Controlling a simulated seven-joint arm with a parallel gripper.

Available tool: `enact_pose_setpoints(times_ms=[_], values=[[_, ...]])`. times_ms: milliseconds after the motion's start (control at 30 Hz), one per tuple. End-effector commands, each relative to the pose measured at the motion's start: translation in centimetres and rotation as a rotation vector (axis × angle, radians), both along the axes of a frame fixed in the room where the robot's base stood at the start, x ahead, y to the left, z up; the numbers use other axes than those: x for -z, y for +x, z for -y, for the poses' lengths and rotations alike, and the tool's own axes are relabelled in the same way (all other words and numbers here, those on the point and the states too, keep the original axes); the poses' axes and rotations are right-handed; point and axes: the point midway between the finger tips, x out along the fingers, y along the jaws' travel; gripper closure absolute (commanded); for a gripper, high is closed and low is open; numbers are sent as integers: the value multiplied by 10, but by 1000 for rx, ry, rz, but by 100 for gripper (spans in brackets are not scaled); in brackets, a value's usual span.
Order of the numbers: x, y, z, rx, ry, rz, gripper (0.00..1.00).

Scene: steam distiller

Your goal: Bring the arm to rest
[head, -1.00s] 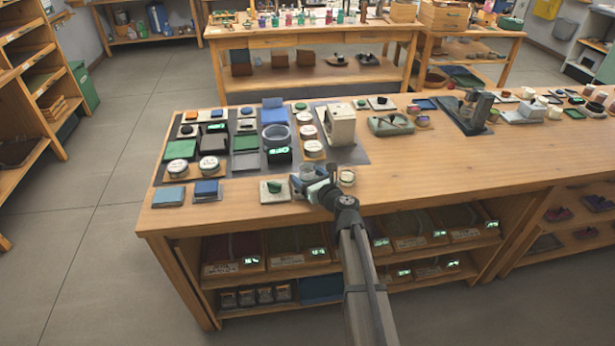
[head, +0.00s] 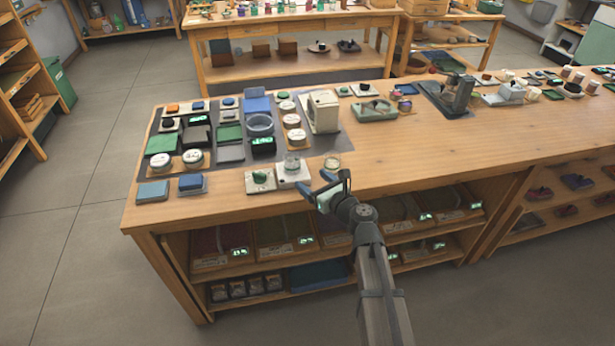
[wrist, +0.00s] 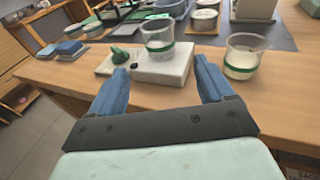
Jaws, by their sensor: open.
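My gripper (head: 328,187) is open and empty, just off the front edge of the wooden table in the head view. In the wrist view its two blue fingers (wrist: 160,88) are spread wide, with nothing between the tips. Beyond them a white block (wrist: 163,68) stands on the table with a clear beaker with a green band (wrist: 158,40) on top. A second beaker (wrist: 243,55) holding pale material stands to the right of the block. A small green-topped item (wrist: 120,57) sits at the block's left. The fingers appear apart from all of these.
The wooden table (head: 420,150) carries a dark mat with several lidded jars, trays and a white device (head: 323,111). Shelves with labelled bins (head: 285,235) lie under the tabletop, near my arm. The right-middle tabletop is largely clear.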

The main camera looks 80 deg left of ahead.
Motion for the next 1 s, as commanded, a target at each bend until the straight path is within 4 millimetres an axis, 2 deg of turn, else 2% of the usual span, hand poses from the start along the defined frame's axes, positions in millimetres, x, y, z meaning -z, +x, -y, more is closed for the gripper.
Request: enact_pose_setpoints(times_ms=[667, 867, 1000], values=[[0, 0, 1, -4, 11, 26, 19], [0, -5, 3, -64, 89, 205, 19], [7, -16, 10, -171, 168, 436, 19]])
